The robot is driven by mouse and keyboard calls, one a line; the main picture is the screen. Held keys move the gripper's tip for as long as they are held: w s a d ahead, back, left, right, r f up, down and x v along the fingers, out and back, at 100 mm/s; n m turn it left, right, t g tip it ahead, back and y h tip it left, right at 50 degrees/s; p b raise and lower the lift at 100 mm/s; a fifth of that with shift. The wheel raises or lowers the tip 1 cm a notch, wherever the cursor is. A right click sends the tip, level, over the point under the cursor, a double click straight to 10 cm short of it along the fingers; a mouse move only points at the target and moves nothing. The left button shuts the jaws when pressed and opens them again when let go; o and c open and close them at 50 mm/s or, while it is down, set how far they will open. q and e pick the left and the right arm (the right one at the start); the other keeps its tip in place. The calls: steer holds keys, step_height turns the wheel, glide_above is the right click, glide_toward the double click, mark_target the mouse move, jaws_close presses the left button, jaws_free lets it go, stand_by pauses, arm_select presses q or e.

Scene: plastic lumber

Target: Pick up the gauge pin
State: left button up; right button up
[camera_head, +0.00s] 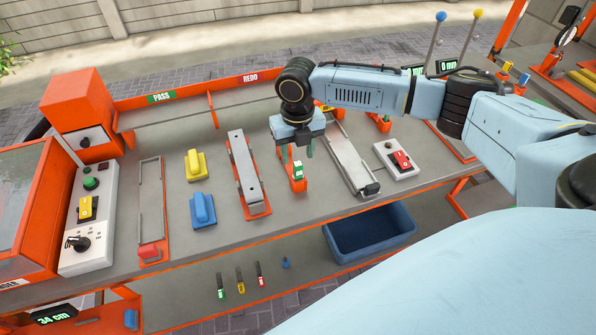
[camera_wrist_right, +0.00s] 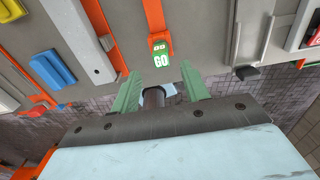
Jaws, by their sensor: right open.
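A small orange piece with a green-and-white GO label (camera_head: 298,171) is on the grey bench, and it also shows in the right wrist view (camera_wrist_right: 161,59). I take it for the gauge pin or its holder; a separate pin cannot be made out clearly. My right gripper (camera_head: 297,152) points down over it, jaws open. In the right wrist view its green fingers (camera_wrist_right: 161,82) stand apart, with the GO label just beyond their tips. A dark round part and a pale blue bit show between the fingers; I cannot tell what they are. My left gripper is out of view.
A long grey bar (camera_head: 244,172) on an orange base lies left of the gripper. A grey rail (camera_head: 348,155) and a white box with a red switch (camera_head: 399,160) lie right. A blue bin (camera_head: 369,232) stands below the front edge. Yellow (camera_head: 195,165) and blue (camera_head: 203,210) blocks lie farther left.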

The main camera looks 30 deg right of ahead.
mark_target(298, 164)
step_height(298, 164, down, 5)
steer(key=shift+w+d+f, duration=0.1)
steer(key=shift+w+d, duration=0.05)
steer(key=shift+c, duration=0.2)
jaws_close()
